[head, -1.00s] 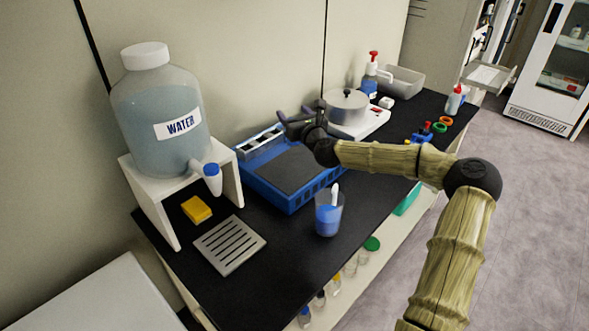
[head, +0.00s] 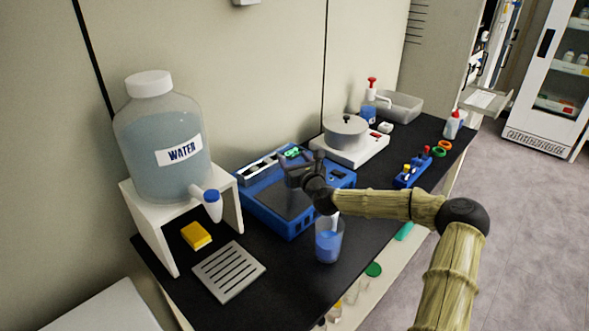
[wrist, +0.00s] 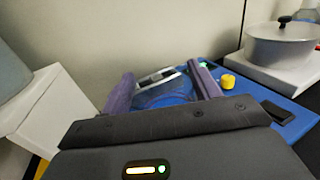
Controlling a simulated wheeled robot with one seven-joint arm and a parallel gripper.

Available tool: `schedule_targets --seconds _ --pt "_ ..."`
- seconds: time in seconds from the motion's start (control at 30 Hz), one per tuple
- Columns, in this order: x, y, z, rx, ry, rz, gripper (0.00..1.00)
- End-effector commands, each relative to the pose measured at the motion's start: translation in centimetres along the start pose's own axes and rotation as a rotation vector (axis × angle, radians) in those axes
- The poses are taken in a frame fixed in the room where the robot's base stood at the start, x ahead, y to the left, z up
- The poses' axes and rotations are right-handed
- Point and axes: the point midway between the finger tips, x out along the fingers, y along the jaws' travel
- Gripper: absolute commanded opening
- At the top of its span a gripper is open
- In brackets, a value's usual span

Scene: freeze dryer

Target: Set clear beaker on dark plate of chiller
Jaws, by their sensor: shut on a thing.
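The blue chiller (head: 283,222) sits on the black bench, with a dark plate (head: 272,200) on top. My gripper (head: 292,172) is over the right part of the chiller. In the wrist view its purple fingers (wrist: 164,92) are shut on a clear beaker (wrist: 165,97), faintly seen between them with the blue chiller (wrist: 262,93) behind. The held beaker is hardly visible in the head view. I cannot tell whether its base touches the plate.
A beaker of blue liquid (head: 328,246) stands in front of the chiller, near my arm. The water jug (head: 160,145) on its white stand is at left, a yellow sponge (head: 196,236) and slotted tray (head: 228,272) before it. A pot (head: 346,138) on a white hotplate is behind right.

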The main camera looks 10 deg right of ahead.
Motion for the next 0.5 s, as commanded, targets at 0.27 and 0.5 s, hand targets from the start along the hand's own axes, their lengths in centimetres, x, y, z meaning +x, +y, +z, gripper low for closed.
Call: schedule_targets --seconds 0.27,0.5 --pt "0.0 0.1 -3.0 0.000 0.000 0.001 0.18" --pt "0.0 0.0 -3.0 -0.001 -0.001 0.001 0.18"
